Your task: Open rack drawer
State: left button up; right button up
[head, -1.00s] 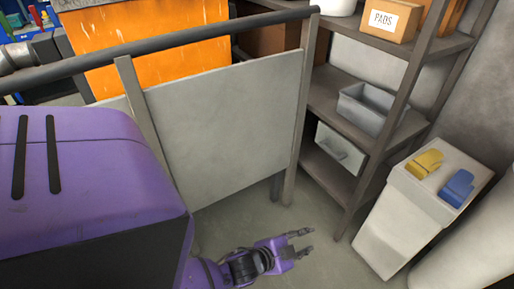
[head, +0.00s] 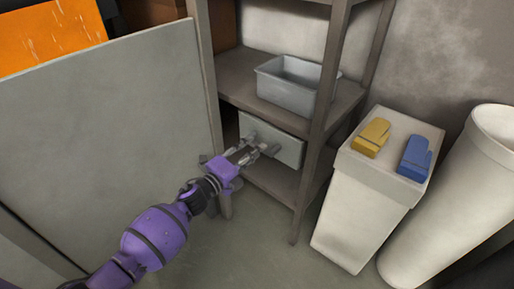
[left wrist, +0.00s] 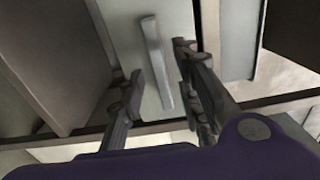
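The rack drawer (head: 284,144) is a pale grey front under the rack's middle shelf, and it looks closed. Its bar handle (left wrist: 155,62) shows in the left wrist view, between the two fingers of my left gripper (left wrist: 162,90). The fingers stand apart on either side of the handle's lower part, and I cannot tell that they touch it. In the head view my left gripper (head: 257,152) is in front of the drawer and hides part of it and its handle. My right gripper is not in view.
A grey open bin (head: 292,92) sits on the rack shelf (head: 236,88) above the drawer. A rack post (head: 318,130) stands right of the gripper. A grey panel (head: 110,130) is at left.

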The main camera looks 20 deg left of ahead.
pick_arm(q)
jog(key=shift+b+x, duration=0.3)
jog(key=shift+x, duration=1.35)
jog(key=shift+c, duration=0.5)
grip_shut()
